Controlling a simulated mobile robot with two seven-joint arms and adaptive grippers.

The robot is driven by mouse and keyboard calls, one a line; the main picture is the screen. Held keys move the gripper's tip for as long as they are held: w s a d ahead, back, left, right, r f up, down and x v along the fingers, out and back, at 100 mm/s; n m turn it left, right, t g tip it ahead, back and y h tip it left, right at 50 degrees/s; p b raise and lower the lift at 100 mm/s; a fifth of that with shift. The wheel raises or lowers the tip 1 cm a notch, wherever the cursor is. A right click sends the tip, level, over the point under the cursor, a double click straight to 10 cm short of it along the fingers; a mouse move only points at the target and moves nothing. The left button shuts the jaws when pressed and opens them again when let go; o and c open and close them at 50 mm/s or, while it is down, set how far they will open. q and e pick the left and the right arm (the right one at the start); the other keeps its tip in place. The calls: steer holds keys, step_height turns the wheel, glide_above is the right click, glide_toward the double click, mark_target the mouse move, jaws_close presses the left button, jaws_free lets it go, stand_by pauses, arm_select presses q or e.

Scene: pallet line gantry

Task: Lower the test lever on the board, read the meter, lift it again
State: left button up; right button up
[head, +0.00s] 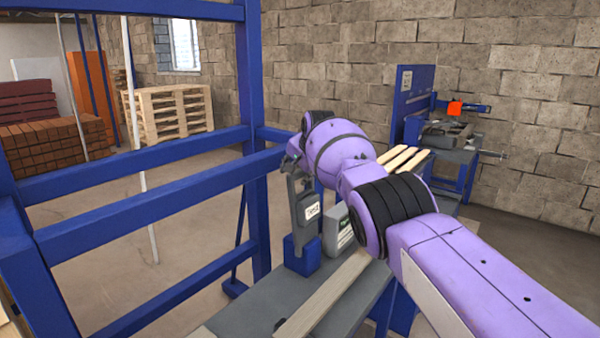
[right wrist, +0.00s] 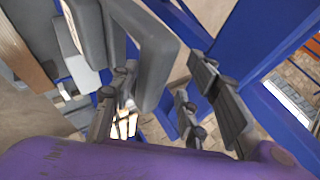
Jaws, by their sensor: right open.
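A grey upright piece (head: 305,210) with a white label stands on a blue block (head: 301,256) at the bench's back end; I take it for the test board. Beside it is a grey-green box with a white face (head: 345,233), perhaps the meter; its reading is too small to make out. My purple right arm reaches in from the right and hides the area above the board. My right gripper (right wrist: 162,108) is open. In the right wrist view a grey bent piece (right wrist: 150,45), possibly the lever, comes down beside the left-hand finger; contact is unclear. My left gripper is out of view.
A grey bench (head: 250,305) bears a wooden plank (head: 325,295). A blue frame (head: 130,240) with crossbars stands close on the left. Pallets (head: 175,112) and brick stacks (head: 55,140) are far back. Another blue machine (head: 440,130) stands by the block wall.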

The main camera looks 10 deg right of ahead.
steer(key=shift+s, duration=0.1)
steer(key=shift+s+d+r, duration=0.1)
steer(key=shift+s+r, duration=0.2)
steer(key=shift+r, duration=0.15)
steer(key=v, duration=1)
steer(key=shift+s+r, duration=0.25)
steer(key=shift+s, duration=0.1)
steer(key=shift+f, duration=0.15)
